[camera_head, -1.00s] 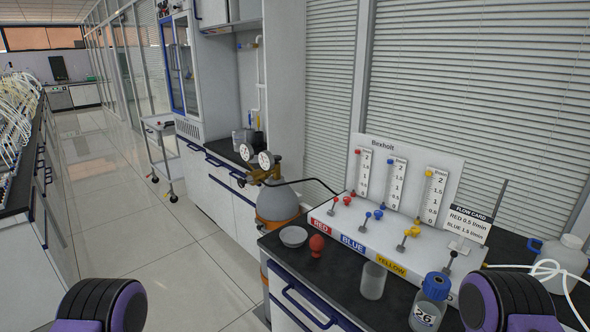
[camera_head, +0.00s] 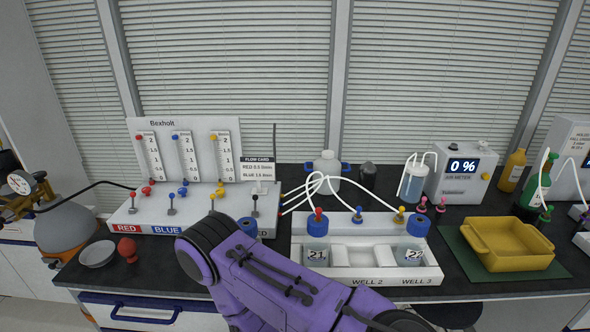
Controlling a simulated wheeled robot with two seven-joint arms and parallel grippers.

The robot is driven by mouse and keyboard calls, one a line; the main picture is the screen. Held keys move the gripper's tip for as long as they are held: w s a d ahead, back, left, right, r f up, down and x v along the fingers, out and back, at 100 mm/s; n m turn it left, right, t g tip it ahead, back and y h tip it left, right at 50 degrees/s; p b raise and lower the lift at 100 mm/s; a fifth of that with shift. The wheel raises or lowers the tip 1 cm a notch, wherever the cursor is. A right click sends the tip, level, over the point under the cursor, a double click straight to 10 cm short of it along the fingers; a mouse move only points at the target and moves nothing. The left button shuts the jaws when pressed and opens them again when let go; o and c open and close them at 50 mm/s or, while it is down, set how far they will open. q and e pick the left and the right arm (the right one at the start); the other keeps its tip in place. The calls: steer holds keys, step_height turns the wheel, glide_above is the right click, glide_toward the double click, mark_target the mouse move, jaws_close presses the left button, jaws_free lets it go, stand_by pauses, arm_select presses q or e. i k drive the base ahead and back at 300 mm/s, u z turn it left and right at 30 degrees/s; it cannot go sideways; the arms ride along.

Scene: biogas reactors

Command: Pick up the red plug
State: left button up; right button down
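A round-headed red plug (camera_head: 127,248) stands on the dark bench at the left, right of a shallow grey dish (camera_head: 97,253) and in front of the flow panel's red label. A purple arm of mine crosses the bottom middle and hides part of the bench front and the panel's yellow label. No fingertips show, so neither gripper is in view and nothing is seen held.
The flow panel (camera_head: 202,224) stands behind the plug, with a gas cylinder (camera_head: 65,232) to its left. A white well rack (camera_head: 365,279) holds bottles 21 and 22. A yellow tray (camera_head: 508,244) lies at the right. The bench edge lies just in front of the plug.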

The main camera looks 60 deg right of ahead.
mark_target(318, 210)
steer(key=z, duration=2)
steer(key=i, duration=0.35)
